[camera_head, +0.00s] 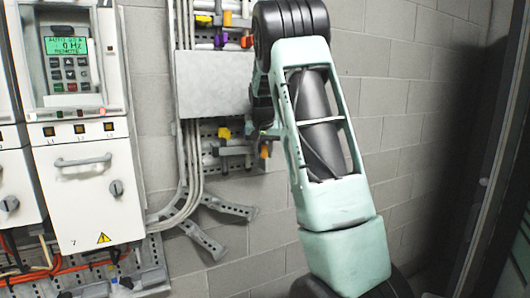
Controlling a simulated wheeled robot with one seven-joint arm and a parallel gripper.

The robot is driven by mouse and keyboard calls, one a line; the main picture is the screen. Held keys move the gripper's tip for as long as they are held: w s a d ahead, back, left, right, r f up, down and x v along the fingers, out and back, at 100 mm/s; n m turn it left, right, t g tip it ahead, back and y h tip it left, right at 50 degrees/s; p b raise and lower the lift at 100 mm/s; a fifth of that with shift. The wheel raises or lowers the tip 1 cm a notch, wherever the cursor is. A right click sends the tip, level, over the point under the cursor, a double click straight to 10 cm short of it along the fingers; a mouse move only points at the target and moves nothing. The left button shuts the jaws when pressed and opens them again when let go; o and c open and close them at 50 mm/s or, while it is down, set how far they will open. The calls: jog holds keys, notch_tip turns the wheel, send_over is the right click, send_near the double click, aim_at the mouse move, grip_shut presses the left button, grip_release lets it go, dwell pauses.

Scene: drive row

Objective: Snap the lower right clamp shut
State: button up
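The lower row of clamps sits on a perforated grey rail below a blank grey plate (212,84). A yellow-handled clamp (224,132) is on its left. An orange-handled clamp (265,151) is at the lower right, partly covered by my arm. I cannot tell whether its lever is open or shut. My gripper (264,133) is a dark shape at the orange clamp, mostly hidden behind my pale green arm. Its fingers cannot be made out, nor whether it touches the clamp.
An upper row has yellow, orange and purple clamps (221,38). Grey cables (190,160) run down left of the plate. A white drive cabinet (90,190) with a lit display stands at left. A dark cabinet edge (490,180) is at right. Bare block wall lies between.

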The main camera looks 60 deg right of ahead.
aim_at(263, 144)
jog(key=shift+o, duration=0.9)
jog(key=shift+w+a, duration=0.2)
jog(key=shift+s+d, duration=0.1)
jog(key=shift+s, duration=0.05)
jog(key=b+v, duration=0.2)
jog(key=v, duration=0.2)
jog(key=shift+r, duration=0.2)
jog(key=s+a+b, duration=0.5)
jog(key=s+a, duration=0.1)
jog(key=a, duration=0.4)
jog(key=shift+s+a+r, duration=0.25)
